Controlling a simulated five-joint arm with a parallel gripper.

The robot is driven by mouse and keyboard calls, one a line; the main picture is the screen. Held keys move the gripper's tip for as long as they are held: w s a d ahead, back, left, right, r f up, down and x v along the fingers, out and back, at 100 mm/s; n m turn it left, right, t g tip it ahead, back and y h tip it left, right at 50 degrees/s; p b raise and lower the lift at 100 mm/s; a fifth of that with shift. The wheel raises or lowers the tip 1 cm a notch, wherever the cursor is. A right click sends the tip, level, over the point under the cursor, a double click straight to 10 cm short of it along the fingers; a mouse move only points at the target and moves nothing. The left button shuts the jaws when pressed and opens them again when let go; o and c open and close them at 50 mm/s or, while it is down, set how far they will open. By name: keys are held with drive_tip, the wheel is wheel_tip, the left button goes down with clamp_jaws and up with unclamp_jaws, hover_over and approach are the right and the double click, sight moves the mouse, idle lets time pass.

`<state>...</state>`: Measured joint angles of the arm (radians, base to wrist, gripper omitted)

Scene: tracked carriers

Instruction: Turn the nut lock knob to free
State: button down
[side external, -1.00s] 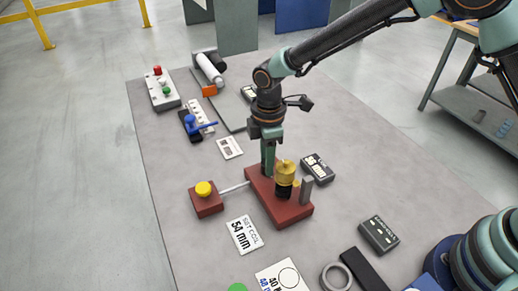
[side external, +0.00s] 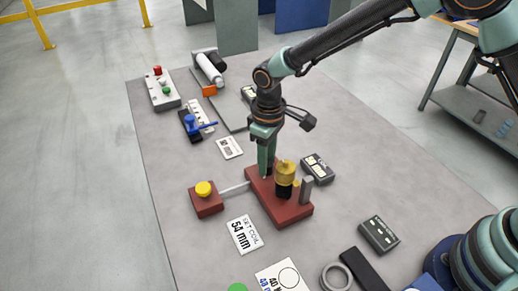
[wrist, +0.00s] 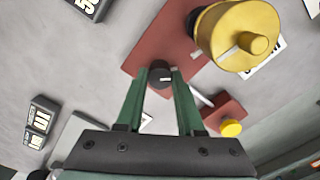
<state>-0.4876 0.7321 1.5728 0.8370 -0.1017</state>
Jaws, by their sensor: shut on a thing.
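The nut lock knob (wrist: 160,76) is a small dark round knob with a pale mark on its right side in the wrist view. It stands on the dark red base plate (side external: 285,212). My gripper (side external: 266,172) points straight down at the plate's far end, and its green fingers (wrist: 159,80) are shut on the knob from both sides. In the side view the fingers hide the knob. A brass-yellow nut (side external: 286,169) sits on a black post right beside my gripper; it also shows in the wrist view (wrist: 238,36).
A grey upright block (side external: 306,190) stands on the same plate. A rod (side external: 235,188) joins the plate to a red block with a yellow knob (side external: 204,189). Dark boxes (side external: 317,168) (side external: 379,234) lie to the right. A 54 mm card (side external: 244,235) lies in front.

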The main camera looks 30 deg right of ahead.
drive_tip(key=m, duration=0.4)
drive_tip(key=shift+m, duration=0.3)
drive_tip(key=m, duration=0.4)
drive_tip(key=shift+r, duration=0.1)
drive_tip(key=shift+m, duration=0.3)
drive_tip(key=c, duration=0.5)
unclamp_jaws()
wheel_tip(320, 180, up, 12)
idle(0.3)
